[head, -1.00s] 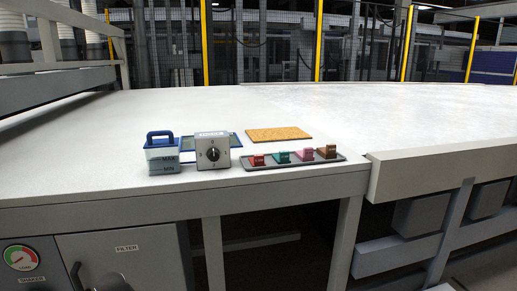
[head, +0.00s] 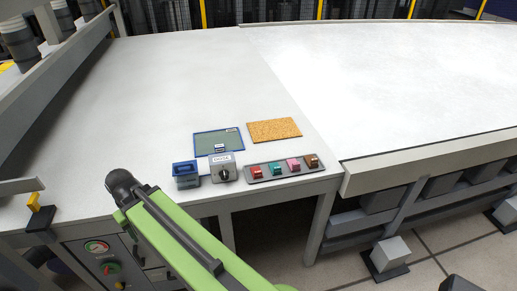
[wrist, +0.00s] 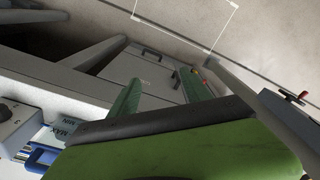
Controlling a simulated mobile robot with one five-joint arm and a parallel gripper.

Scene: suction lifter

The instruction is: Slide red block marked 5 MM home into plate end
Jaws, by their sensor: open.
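The red block (head: 255,171) sits at the left end of a dark tray (head: 283,172) near the table's front edge. Its marking is too small to read. A flat plate with a blue rim (head: 207,144) lies behind it to the left, with a small dark piece at its near end. My gripper (wrist: 160,92) shows in the wrist view as two green fingers spread apart with nothing between them. It is off the table's front, away from the red block, which the wrist view does not show. My green arm reaches up from the bottom in the head view.
Green (head: 275,174), pink (head: 293,164) and brown (head: 312,161) blocks share the tray. A blue-handled container (head: 186,181) and a grey knob box (head: 222,175) stand in front of the plate. A cork mat (head: 274,130) lies behind the tray. The table's left part is clear.

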